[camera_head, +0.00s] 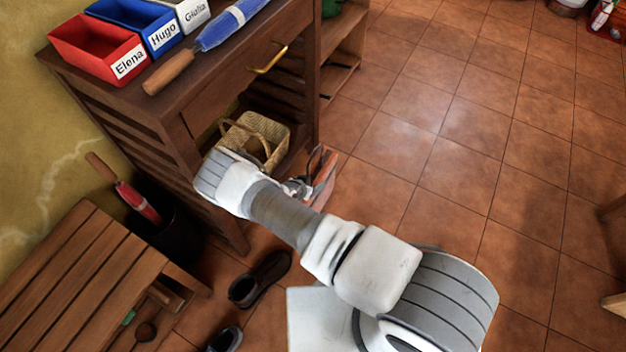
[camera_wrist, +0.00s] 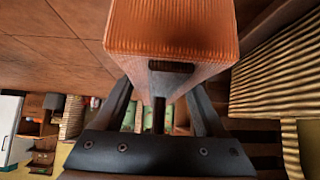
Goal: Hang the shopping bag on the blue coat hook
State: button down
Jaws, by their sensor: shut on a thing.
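An orange-brown shopping bag (camera_head: 326,182) with a dark handle is beside the wooden cabinet, partly hidden by my arm. In the wrist view the bag (camera_wrist: 172,28) fills the top middle, with a dark strap running down between my fingers. My gripper (camera_head: 299,187) is at the bag's handle. In the wrist view my gripper (camera_wrist: 163,105) has a black finger on each side of the strap and is shut on the bag. No blue coat hook shows in either view.
A wicker basket (camera_head: 270,128) sits on the cabinet's (camera_head: 190,105) open shelf, close to my wrist. A slatted bench (camera_head: 70,270) and dark shoes (camera_head: 262,280) are at lower left. Tiled floor (camera_head: 440,130) is clear to the right.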

jog(key=shift+w+f, duration=0.1)
jog(key=shift+f, duration=0.3)
jog(key=shift+f, duration=0.15)
grip_release()
jog(key=p+v, duration=0.1)
jog(key=v, duration=0.1)
jog(key=p+v, duration=0.1)
jog(key=v, duration=0.1)
jog(key=w+p+v, duration=0.1)
jog(key=v, duration=0.1)
jog(key=shift+s+a+r, duration=0.1)
jog(key=shift+r, duration=0.3)
jog(key=p+v, duration=0.3)
jog(key=v, duration=0.8)
jog(key=shift+s+p, duration=0.3)
